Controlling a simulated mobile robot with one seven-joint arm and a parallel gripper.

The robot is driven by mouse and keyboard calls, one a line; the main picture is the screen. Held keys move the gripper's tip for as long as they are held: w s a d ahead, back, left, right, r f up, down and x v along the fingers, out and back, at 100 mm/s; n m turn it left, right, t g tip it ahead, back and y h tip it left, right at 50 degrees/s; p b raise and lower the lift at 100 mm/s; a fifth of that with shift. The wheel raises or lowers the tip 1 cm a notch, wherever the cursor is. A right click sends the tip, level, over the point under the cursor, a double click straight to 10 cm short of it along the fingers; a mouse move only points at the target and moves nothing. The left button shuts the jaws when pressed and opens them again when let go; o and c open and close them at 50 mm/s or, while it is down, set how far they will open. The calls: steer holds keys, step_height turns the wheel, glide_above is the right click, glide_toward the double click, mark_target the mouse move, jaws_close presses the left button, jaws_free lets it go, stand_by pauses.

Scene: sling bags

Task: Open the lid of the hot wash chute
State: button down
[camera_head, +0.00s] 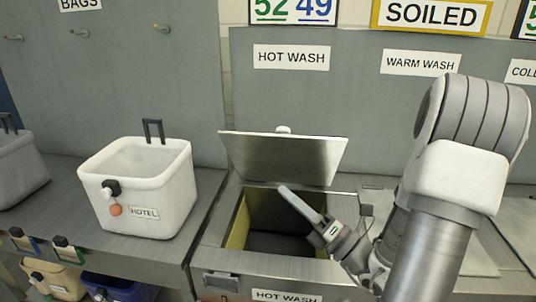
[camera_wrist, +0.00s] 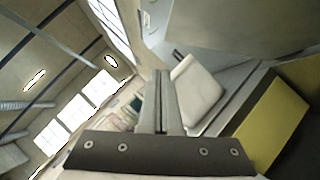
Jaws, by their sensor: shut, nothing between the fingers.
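The hot wash chute lid (camera_head: 283,158) stands raised and tilted at the back of its opening in the head view. The chute opening (camera_head: 240,222) below it is uncovered, with yellowish side walls and a dark inside. My gripper (camera_head: 290,192) is shut and empty, over the right part of the opening, its tip near the lid's lower edge. Whether it touches the lid cannot be told. In the wrist view the shut fingers (camera_wrist: 161,100) point up the picture, and a yellow chute wall (camera_wrist: 272,118) shows at the right.
A white hotel bin (camera_head: 170,195) stands on the metal counter (camera_head: 95,222) to the left. A grey panel with a hot wash sign (camera_head: 291,57) rises behind the lid. A warm wash sign (camera_head: 420,63) hangs to its right, where my arm fills much of the space.

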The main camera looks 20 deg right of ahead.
steer(key=d+m+t+h, duration=0.1)
steer(key=d+m+h, duration=0.1)
steer(key=d+m, duration=0.1)
glide_toward(265, 136)
steer(key=w+a, duration=0.3)
steer(key=a, duration=0.1)
steer(key=shift+w+d+r+t+b, duration=0.3)
steer(key=shift+w+d+r+b, duration=0.1)
steer(key=shift+w+d+r, duration=0.65)
steer(key=shift+a, duration=0.1)
steer(key=shift+w+h, duration=0.1)
steer(key=shift+h, duration=0.3)
